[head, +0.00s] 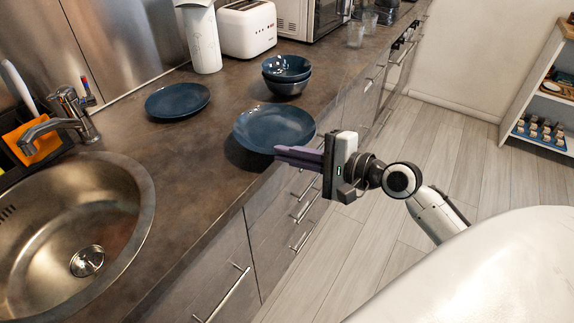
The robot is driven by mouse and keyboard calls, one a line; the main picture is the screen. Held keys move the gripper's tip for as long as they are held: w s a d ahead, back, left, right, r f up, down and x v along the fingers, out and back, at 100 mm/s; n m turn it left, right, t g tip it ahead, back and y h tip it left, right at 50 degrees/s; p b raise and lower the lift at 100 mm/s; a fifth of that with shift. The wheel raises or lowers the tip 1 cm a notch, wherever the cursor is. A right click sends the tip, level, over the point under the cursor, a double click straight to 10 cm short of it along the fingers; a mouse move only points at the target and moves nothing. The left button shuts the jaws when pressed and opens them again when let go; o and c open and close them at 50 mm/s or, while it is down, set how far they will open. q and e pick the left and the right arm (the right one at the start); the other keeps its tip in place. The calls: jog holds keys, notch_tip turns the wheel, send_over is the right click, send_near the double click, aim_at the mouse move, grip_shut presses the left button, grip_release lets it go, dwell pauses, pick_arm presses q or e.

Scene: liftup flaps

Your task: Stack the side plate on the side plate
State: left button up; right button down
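A dark blue side plate (178,99) lies flat on the counter, left of the bowls. A second dark blue side plate (272,126) is nearer me, at the counter's front edge. My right gripper (282,154) reaches in from the right, and its purple fingers are close together at this plate's near right rim. They look shut on the rim, though the exact contact is partly hidden. A dark shadow shows below the plate's left side, so it seems slightly raised off the counter. My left gripper is not in view.
Two stacked blue bowls (287,75) stand just behind the nearer plate. A white toaster (247,29) and a white cylindrical container (202,40) stand at the back. The sink (130,220) and tap (70,115) are at left. The counter between the two plates is clear.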

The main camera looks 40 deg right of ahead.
jog(key=shift+f+b, duration=0.35)
jog(key=shift+f, duration=1.2)
jog(key=shift+f, duration=0.15)
jog(key=c, duration=2)
grip_release()
